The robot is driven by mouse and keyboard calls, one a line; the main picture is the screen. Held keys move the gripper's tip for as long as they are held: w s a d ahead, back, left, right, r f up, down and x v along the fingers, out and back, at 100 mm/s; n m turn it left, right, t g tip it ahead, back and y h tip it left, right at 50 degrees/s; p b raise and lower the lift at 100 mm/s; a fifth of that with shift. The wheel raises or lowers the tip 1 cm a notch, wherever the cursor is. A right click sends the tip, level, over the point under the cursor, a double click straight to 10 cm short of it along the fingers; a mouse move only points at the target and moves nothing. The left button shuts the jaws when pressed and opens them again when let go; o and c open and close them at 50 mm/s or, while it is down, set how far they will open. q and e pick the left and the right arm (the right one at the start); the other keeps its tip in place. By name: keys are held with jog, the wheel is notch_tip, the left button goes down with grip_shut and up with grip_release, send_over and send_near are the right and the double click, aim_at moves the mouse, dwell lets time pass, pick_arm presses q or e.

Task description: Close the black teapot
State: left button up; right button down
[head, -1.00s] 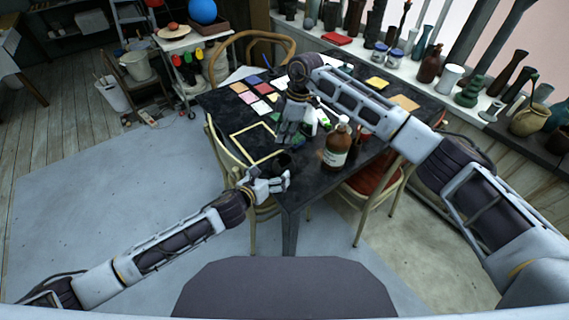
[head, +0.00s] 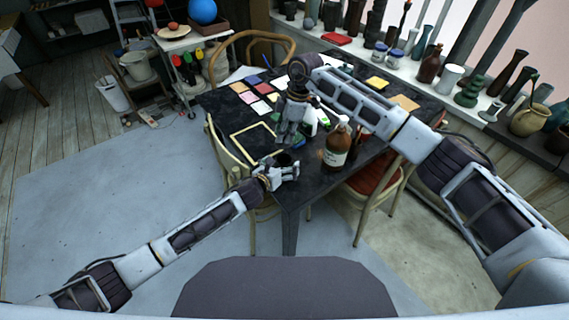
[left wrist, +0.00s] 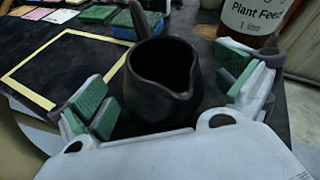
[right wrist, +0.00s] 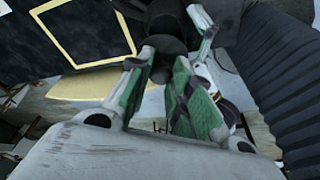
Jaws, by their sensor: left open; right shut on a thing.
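The black teapot (left wrist: 160,80) stands upright on the dark table with its top open and its handle pointing away in the left wrist view. In the head view the teapot (head: 284,158) is small and partly hidden by my left gripper (head: 289,172). My left gripper is open, with its green pads on either side of the teapot; I cannot tell whether they touch it. My right gripper (head: 289,138) points down above and behind the teapot. In the right wrist view it is shut on a small dark piece, apparently the lid (right wrist: 165,45), largely hidden between the pads.
A brown plant feed bottle (head: 336,146) stands right of the teapot, close to my left gripper. A yellow frame (head: 253,143) lies left of it. A sponge (left wrist: 146,22) lies behind the teapot. Coloured tiles (head: 262,107) cover the far left of the table.

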aim_at(284, 144)
pick_arm(q)
jog(key=shift+w+d+f, duration=0.15)
jog(key=shift+w, duration=0.15)
jog(key=c, duration=1.5)
pick_arm(e)
jog(key=shift+f, duration=2.5)
jog(key=shift+f, duration=0.1)
pick_arm(q)
jog(key=shift+f, duration=0.1)
pick_arm(e)
jog(key=shift+f, duration=0.75)
pick_arm(q)
jog(key=shift+s, duration=0.1)
pick_arm(e)
jog(key=shift+f, duration=0.75)
